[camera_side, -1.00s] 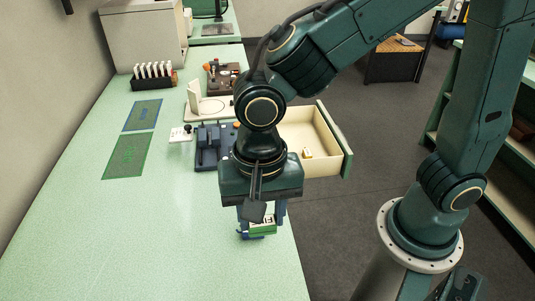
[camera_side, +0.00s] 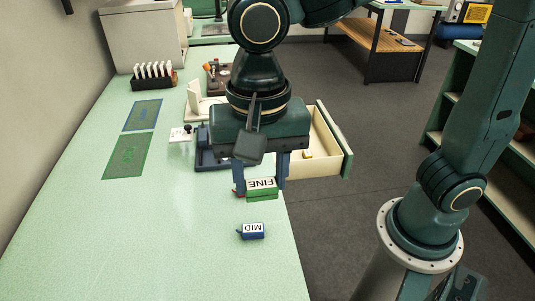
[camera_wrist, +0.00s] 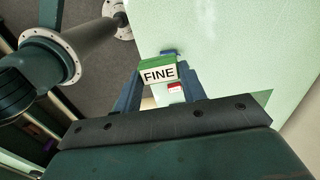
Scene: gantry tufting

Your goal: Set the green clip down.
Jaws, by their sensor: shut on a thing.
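The green clip (camera_side: 262,188) has a white label reading FINE. My gripper (camera_side: 261,186) is shut on it and holds it above the bench, near the bench's right edge. In the wrist view the green clip (camera_wrist: 158,72) sits between the two blue fingers of my gripper (camera_wrist: 158,82). A blue clip labelled MID (camera_side: 251,231) lies on the bench in front of it. A green mat (camera_side: 128,156) and a blue mat (camera_side: 143,115) lie flat on the bench to the left, both bare.
A dark blue fixture (camera_side: 206,160) stands behind my gripper, partly hidden. An open drawer (camera_side: 322,150) juts out at the right. A rack (camera_side: 152,82) with several white pieces is at the back. The bench's left front (camera_side: 120,240) is clear.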

